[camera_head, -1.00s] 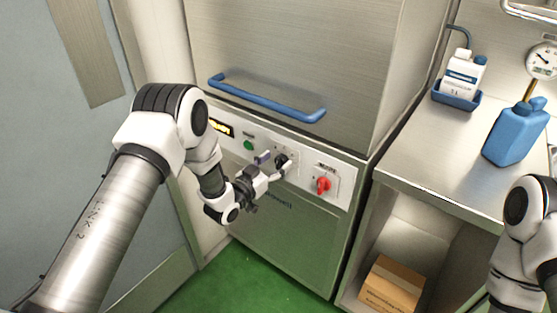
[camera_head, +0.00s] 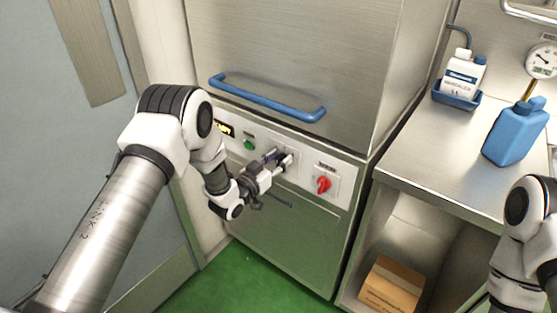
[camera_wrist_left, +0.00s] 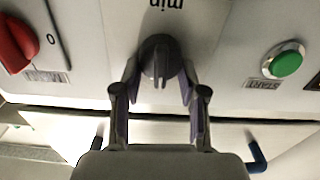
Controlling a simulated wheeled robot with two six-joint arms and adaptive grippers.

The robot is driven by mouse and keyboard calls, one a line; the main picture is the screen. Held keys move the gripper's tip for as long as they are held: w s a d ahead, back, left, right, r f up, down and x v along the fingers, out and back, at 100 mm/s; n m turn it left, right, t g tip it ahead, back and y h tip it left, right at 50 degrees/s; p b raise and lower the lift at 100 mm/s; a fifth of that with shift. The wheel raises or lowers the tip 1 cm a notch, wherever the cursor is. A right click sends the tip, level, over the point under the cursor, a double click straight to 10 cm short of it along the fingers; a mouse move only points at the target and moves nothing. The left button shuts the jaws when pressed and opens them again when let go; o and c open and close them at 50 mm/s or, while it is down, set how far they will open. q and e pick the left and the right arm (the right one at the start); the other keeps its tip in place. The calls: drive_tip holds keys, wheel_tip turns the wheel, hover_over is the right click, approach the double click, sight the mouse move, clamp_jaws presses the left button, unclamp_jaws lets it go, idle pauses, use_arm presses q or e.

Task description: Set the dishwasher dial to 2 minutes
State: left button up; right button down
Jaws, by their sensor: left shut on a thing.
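The dishwasher (camera_head: 290,235) has a control panel across its front. Its dark round dial (camera_wrist_left: 160,57) sits below the "min" marking in the left wrist view, which looks upside down. The dial's ridge points roughly straight up and down in that view. My left gripper (camera_head: 278,158) is at the panel with one finger on each side of the dial, shut on it. In the left wrist view the fingertips (camera_wrist_left: 161,78) flank the dial. The dial's number marks are not readable, and in the head view the fingers mostly hide it. My right gripper is out of view.
A green START button (camera_wrist_left: 286,61) and a red switch (camera_head: 323,185) flank the dial. A blue handle bar (camera_head: 265,98) runs above the panel. A steel counter (camera_head: 430,170) with a blue jug (camera_head: 515,135) stands at right.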

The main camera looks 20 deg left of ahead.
use_arm(q)
drive_tip(key=n, duration=0.3)
drive_tip(key=n+b, duration=0.1)
drive_tip(key=shift+w+a+f, duration=0.1)
drive_tip(key=shift+a, duration=0.2)
drive_tip(key=shift+w+a+f+n+b, duration=0.1)
drive_tip(key=shift+n+b, duration=0.05)
drive_tip(key=shift+n, duration=0.95)
drive_tip(key=shift+a+n+b, duration=0.1)
drive_tip(key=shift+n+b, duration=0.05)
drive_tip(key=shift+n, duration=0.95)
drive_tip(key=o, duration=1.1)
drive_tip(key=v, duration=1.2)
